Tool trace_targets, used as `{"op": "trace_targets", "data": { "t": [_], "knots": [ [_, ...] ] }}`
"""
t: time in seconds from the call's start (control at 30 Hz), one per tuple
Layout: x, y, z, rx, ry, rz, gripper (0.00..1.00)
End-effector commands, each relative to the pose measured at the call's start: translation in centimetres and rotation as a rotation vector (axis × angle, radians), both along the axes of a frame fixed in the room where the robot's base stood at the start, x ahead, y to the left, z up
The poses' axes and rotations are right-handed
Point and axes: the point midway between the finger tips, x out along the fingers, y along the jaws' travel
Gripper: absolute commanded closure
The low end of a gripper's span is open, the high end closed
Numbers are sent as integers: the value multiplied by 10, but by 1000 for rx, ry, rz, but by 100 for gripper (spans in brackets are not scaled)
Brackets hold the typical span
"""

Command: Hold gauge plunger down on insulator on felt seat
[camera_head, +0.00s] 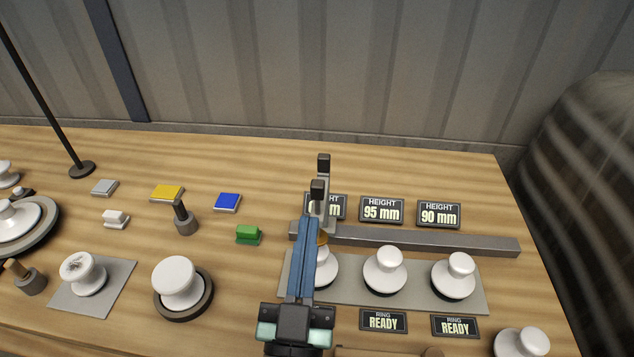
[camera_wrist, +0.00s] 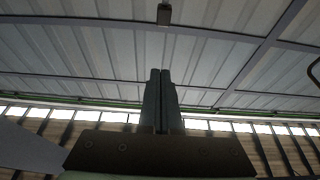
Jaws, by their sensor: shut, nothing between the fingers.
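My gripper (camera_head: 310,222) is shut and empty, its long blue-grey fingers pointing away from the camera over the left insulator. In the wrist view the two fingers (camera_wrist: 160,73) are together. A gauge with a grey upright and black blocks (camera_head: 323,165) stands just beyond the fingertips. A brass-coloured part, perhaps its plunger (camera_head: 322,238), shows above the left white insulator (camera_head: 328,270), which my fingers partly hide. I cannot tell whether they touch. A dark block (camera_wrist: 164,14) is above the fingertips in the wrist view. A grey mat (camera_head: 418,296) lies under three insulators; I cannot tell if it is felt.
Displays read 95 mm (camera_head: 382,210) and 90 mm (camera_head: 438,214); the left one is partly hidden. A grey bar (camera_head: 440,241) runs behind the insulators. A white insulator (camera_head: 176,280) stands on a round dark seat, and a marked insulator (camera_head: 82,275) on a square mat.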

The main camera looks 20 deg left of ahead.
Motion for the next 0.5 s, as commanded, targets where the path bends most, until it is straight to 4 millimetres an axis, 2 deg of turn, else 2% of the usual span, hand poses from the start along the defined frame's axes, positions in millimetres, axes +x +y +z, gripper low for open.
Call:
{"op": "trace_targets", "data": {
  "t": [0.33,0.5],
  "knots": [
    [2,1,2,1,-2,0,100],
    [17,5,10,1,-4,-1,100]
  ]
}}
